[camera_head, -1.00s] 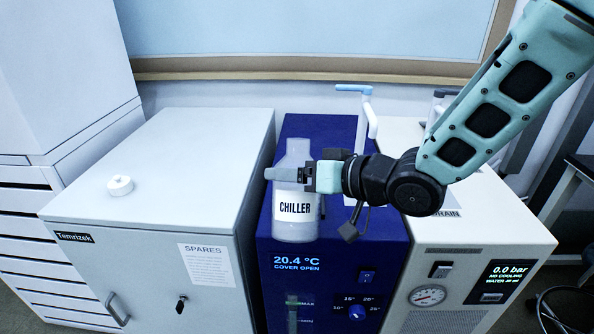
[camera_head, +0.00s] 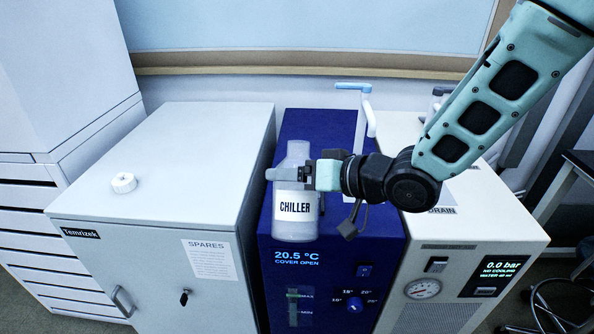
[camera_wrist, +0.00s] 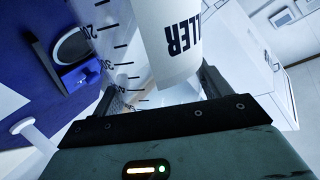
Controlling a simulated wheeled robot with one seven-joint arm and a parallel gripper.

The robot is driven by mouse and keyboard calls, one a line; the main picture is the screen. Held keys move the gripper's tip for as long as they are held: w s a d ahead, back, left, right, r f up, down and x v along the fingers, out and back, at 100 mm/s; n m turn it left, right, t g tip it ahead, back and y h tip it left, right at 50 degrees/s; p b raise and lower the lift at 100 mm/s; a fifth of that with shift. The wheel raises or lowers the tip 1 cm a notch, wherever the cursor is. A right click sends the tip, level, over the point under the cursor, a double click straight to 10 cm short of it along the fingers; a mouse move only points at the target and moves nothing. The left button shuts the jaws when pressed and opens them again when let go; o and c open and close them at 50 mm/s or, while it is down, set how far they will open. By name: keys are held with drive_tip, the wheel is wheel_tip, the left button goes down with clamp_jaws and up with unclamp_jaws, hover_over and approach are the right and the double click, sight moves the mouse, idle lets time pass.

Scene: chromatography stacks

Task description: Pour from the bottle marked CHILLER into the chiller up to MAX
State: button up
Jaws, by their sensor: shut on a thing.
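The translucent white bottle marked CHILLER (camera_head: 296,228) is upright, with its neck up, in front of and above the chiller's top. My gripper (camera_head: 303,174) is shut on it from the right, below the neck. In the wrist view the bottle (camera_wrist: 168,38) shows part of its label and scale marks between my fingers. The blue chiller (camera_head: 330,135) reads 20.5 °C and COVER OPEN. Its gauge (camera_head: 293,308) has MAX and MIN marks; the exact level is too small to read. A dark round opening with a pale rim (camera_wrist: 73,45) shows on blue in the wrist view.
A grey cabinet (camera_head: 170,140) stands left, with a white round cap (camera_head: 123,182) on top and a SPARES sheet. A pale unit (camera_head: 470,220) with a pressure dial and 0.0 bar display stands right. A white post with a blue handle (camera_head: 362,105) rises behind the chiller.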

drive_tip(key=shift+s+m+g+p, duration=0.1)
drive_tip(key=shift+m+g+p, duration=0.2)
drive_tip(key=shift+p, duration=0.8)
drive_tip(key=shift+f, duration=0.15)
drive_tip(key=shift+s+f+m+g+h+p, duration=0.15)
drive_tip(key=shift+f+m+g+h+p, duration=0.3)
drive_tip(key=shift+p, duration=1.8)
drive_tip(key=shift+f+m+g, duration=0.2)
drive_tip(key=shift+m+g, duration=0.05)
drive_tip(key=shift+m, duration=0.1)
drive_tip(key=shift+g+p, duration=0.3)
drive_tip(key=shift+p, duration=0.6)
drive_tip(key=shift+f+m+g+p, duration=0.55)
drive_tip(key=shift+f+p, duration=0.25)
drive_tip(key=shift+p, duration=0.7)
drive_tip(key=shift+f+m+g+p, duration=0.65)
drive_tip(key=shift+m+g+p, duration=0.1)
drive_tip(key=shift+p, duration=1.85)
drive_tip(key=shift+f, duration=0.15)
